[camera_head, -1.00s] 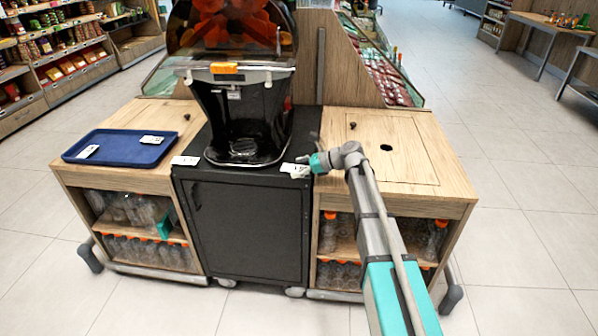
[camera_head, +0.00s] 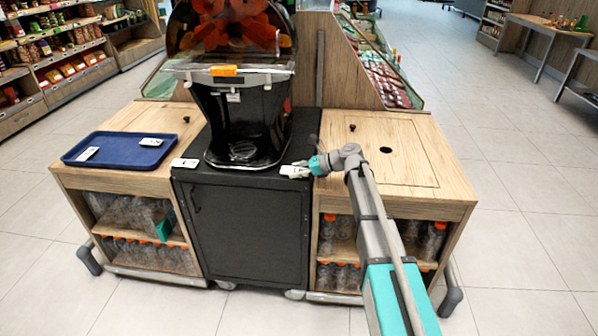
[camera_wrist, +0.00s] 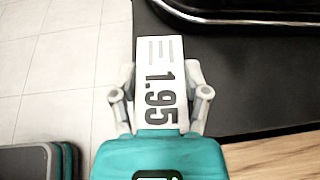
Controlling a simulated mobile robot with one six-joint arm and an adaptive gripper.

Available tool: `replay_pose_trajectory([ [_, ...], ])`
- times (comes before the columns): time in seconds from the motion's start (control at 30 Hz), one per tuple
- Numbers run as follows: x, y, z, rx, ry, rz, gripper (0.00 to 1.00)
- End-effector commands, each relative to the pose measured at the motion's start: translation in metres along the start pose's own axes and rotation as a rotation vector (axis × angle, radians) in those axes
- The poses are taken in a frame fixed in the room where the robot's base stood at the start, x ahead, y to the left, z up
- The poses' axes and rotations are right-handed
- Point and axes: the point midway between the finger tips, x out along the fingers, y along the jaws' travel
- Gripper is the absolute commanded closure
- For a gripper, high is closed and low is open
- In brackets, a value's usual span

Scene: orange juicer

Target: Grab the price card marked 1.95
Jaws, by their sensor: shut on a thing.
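The price card marked 1.95 (camera_wrist: 160,75) is white with dark print and lies between the two fingers of my gripper (camera_wrist: 160,98) in the wrist view. The fingers are shut on its sides. In the head view the card (camera_head: 292,171) is at the front right of the black juicer cabinet's top, with my gripper (camera_head: 308,169) at its right end. I cannot tell whether the card is touching the cabinet top. Another white card (camera_head: 184,163) lies at the cabinet's front left.
The orange juicer (camera_head: 240,100) stands behind the cards on the black cabinet (camera_head: 248,232). A blue tray (camera_head: 118,155) with two white cards is on the left wooden counter. The right wooden counter (camera_head: 415,165) is mostly clear, with a small knob and a round hole.

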Motion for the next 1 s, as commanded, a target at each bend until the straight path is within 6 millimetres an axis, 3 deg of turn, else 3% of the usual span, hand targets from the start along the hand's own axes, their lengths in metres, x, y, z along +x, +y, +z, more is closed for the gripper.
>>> replay_pose_trajectory([
  [0.47, -0.012, 0.0, 0.027, 0.0, -0.001, 0.0, 0.8],
  [1.0, -0.003, 0.031, 0.098, 0.0, 0.0, 0.001, 0.8],
])
